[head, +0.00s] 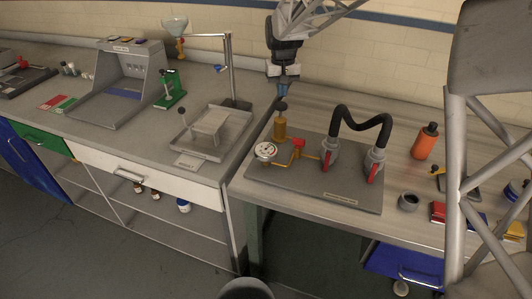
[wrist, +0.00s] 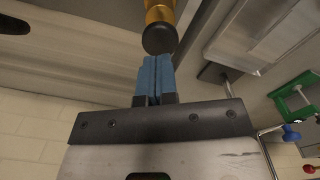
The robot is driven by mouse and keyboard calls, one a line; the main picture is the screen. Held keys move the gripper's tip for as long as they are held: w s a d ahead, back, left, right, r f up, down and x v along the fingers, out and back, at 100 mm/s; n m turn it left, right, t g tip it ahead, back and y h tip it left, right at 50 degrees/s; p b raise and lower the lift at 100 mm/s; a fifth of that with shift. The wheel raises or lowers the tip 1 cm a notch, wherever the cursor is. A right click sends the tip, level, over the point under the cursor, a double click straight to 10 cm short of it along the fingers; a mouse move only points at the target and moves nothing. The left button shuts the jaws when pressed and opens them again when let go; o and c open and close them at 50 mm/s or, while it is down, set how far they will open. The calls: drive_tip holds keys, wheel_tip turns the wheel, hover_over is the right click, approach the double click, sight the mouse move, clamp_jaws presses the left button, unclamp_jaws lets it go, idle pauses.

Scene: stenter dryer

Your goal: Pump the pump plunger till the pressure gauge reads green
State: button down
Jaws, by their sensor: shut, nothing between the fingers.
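The pump (head: 280,128) is an upright brass cylinder on a grey board (head: 310,190). Its plunger has a dark round knob (head: 281,106) on top. In the wrist view the knob (wrist: 159,39) shows just beyond my fingertips, with the brass body (wrist: 160,11) behind it. My gripper (head: 283,92) is shut and empty, with blue fingers (wrist: 155,78) together, just above the knob. I cannot tell whether they touch it. The pressure gauge (head: 265,150) is a round white dial left of and in front of the pump; its reading is too small to make out.
A red valve handle (head: 298,142) sits beside the pump. Two grey couplings with red levers, joined by a black hose (head: 362,122), stand to the right on the board. The left bench holds a tray (head: 212,130).

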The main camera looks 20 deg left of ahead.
drive_tip(key=shift+r, duration=2.15)
drive_tip(key=shift+s+d+r, duration=0.1)
drive_tip(key=shift+d+r, duration=0.05)
drive_tip(key=shift+d, duration=0.3)
drive_tip(key=s+d+r+m, duration=0.1)
drive_tip(key=s+d+r, duration=0.1)
drive_tip(key=s+d, duration=0.45)
drive_tip(key=s+d+r+m+t, duration=0.1)
drive_tip(key=s+d+r, duration=0.15)
drive_tip(key=d, duration=0.75)
drive_tip(key=s+d+r+m, duration=0.1)
drive_tip(key=s+d+r, duration=0.1)
drive_tip(key=s+d, duration=0.55)
drive_tip(key=s+d+f+m, duration=0.1)
drive_tip(key=s+d+f, duration=0.2)
drive_tip(key=s+d, duration=0.5)
drive_tip(key=s+d+f+m+t, duration=0.1)
drive_tip(key=s+d+f+m, duration=0.1)
drive_tip(key=s+d, duration=0.7)
drive_tip(key=shift+s+d+f+t, duration=0.3)
drive_tip(key=shift+s+f, duration=0.25)
drive_tip(key=shift+s, duration=2.85)
